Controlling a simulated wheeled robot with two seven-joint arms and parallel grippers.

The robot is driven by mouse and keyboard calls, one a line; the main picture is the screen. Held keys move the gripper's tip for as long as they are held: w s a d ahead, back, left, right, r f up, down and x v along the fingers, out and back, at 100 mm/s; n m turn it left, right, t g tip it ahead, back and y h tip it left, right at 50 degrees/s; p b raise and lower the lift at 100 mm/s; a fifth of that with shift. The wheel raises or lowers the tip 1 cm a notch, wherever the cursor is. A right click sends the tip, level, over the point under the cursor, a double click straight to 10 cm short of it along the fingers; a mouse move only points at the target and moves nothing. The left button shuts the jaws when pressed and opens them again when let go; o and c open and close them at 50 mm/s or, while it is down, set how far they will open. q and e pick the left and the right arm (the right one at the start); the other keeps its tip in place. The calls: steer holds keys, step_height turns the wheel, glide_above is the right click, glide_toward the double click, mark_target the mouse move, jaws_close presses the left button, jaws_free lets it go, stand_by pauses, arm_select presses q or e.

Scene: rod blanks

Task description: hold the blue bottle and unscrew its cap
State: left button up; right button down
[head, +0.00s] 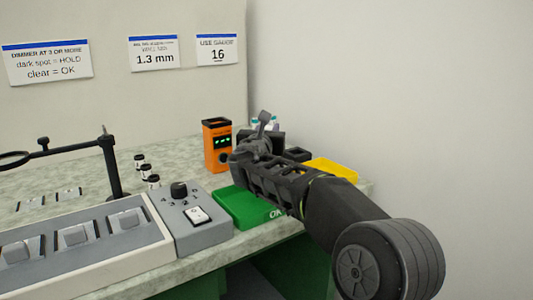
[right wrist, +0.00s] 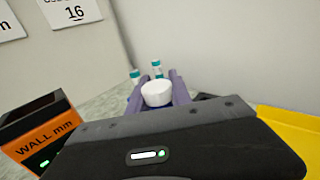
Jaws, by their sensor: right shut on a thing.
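My right gripper (head: 262,130) is over the back right of the bench in the head view. In the right wrist view its two purplish fingers (right wrist: 157,100) stand on either side of a round white cap (right wrist: 157,93) and are shut on this white-capped thing. No blue bottle is plainly seen in either view. My left gripper is not in view.
Small teal-and-white vials (right wrist: 136,76) stand beyond the fingers. An orange gauge (head: 217,145) stands left of the gripper, a green OK tray (head: 240,212) in front and a yellow tray (head: 335,170) to the right. A wall is close behind.

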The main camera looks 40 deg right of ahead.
step_height(320, 180, up, 10)
steer(key=p, duration=0.5)
stand_by(0.6)
steer(key=c, duration=1.7)
jaws_free()
steer(key=shift+c, duration=0.2)
jaws_close()
